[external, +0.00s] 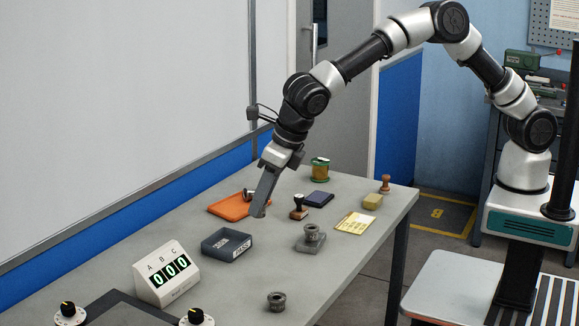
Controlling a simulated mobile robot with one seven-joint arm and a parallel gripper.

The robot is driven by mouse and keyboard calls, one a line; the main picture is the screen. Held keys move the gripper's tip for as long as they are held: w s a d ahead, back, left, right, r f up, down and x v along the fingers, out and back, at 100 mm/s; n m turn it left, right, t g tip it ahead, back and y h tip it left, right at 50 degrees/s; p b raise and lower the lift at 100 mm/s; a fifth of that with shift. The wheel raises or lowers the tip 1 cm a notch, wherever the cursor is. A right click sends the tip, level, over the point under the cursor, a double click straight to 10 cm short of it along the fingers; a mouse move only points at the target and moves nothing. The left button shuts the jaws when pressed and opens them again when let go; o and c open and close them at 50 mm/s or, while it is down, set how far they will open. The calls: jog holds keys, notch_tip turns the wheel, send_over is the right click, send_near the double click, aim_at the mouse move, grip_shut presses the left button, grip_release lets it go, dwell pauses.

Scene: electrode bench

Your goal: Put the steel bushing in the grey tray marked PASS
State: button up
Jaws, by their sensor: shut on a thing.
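The grey tray marked PASS (215,251) sits on the table left of centre, with its label on the front right side. My gripper (260,212) points down above the table, behind and to the right of the tray, and appears raised above the tabletop. It is shut on a small grey piece at its fingertips. The fingers mostly hide this piece, so I cannot tell whether it is the steel bushing. A dark grey flanged bushing (276,302) stands near the front table edge. Another bushing-like part (312,232) stands on a grey block.
A white counter box (160,273) reading 000 stands left of the tray. Table between tray and front bushing is clear.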

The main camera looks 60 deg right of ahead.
notch_tip(320, 180, up, 2)
jog(key=r+p, duration=0.1)
jog(key=p, duration=0.1)
send_over(248, 246)
jog(key=shift+n, duration=0.3)
jog(key=shift+w+d+f, duration=0.1)
jog(key=shift+f, duration=1.6)
jog(key=shift+w+d+f, duration=0.1)
jog(key=shift+d+f, duration=0.05)
jog(key=shift+f, duration=1.6)
jog(key=shift+w+d+f, duration=0.1)
jog(key=shift+f, duration=1.6)
jog(key=shift+f, duration=0.65)
jog(key=o, duration=1.1)
jog(key=shift+r, duration=0.1)
